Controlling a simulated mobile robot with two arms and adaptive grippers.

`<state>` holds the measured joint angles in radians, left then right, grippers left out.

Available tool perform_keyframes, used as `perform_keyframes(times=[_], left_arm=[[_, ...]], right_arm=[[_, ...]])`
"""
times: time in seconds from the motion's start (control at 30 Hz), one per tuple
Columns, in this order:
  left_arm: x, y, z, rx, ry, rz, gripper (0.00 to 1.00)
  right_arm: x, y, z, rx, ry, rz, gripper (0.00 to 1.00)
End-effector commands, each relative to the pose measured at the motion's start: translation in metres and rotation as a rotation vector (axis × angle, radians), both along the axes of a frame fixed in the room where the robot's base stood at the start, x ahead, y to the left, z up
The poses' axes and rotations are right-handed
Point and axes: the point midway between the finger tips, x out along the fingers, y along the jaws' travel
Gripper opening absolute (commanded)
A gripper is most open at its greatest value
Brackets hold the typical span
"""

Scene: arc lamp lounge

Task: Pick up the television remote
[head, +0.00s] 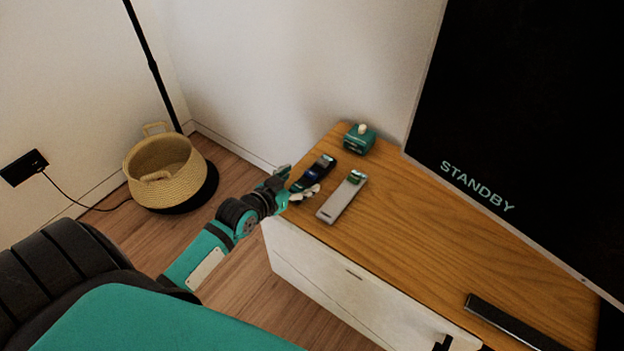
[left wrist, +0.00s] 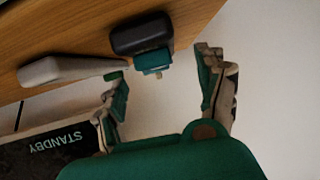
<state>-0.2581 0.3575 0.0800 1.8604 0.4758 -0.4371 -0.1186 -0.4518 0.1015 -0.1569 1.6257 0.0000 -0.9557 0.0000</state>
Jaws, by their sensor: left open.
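Two long handheld devices lie side by side on the wooden cabinet top near its left end. One is dark with blue and grey parts (head: 318,170); the other is light grey with a green patch at its far end (head: 340,200). I cannot tell for sure which is the television remote. My left gripper (head: 301,180) is open and empty at the cabinet's left edge, its fingers close by the dark device. In the left wrist view, the dark device (left wrist: 141,36) lies ahead of the spread fingers (left wrist: 163,66), with the grey one (left wrist: 58,69) to the left.
A teal box with a white knob (head: 359,139) stands behind the devices, near the wall. A large television (head: 530,110) reading STANDBY rises at the back right. A black bar (head: 512,323) lies at the cabinet's right front. A woven basket (head: 163,172) stands on the floor at left.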

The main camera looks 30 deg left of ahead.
Motion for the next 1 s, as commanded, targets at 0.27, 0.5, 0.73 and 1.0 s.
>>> perform_keyframes(times=[0.27,0.5,0.73,1.0], left_arm=[[0.037,-0.003,-0.009,-0.002,-0.003,0.001,0.73],[0.050,-0.004,-0.015,0.000,-0.001,0.000,0.73],[0.050,-0.004,-0.014,0.000,-0.001,0.000,0.64],[0.049,-0.004,-0.014,0.000,-0.001,0.000,0.29]], right_arm=[[0.012,0.001,0.026,0.001,-0.020,-0.003,0.40],[0.015,0.002,0.041,0.001,-0.023,-0.004,0.40],[0.015,0.002,0.041,0.001,-0.023,-0.004,0.40],[0.015,0.002,0.041,0.002,-0.022,-0.004,0.40]])
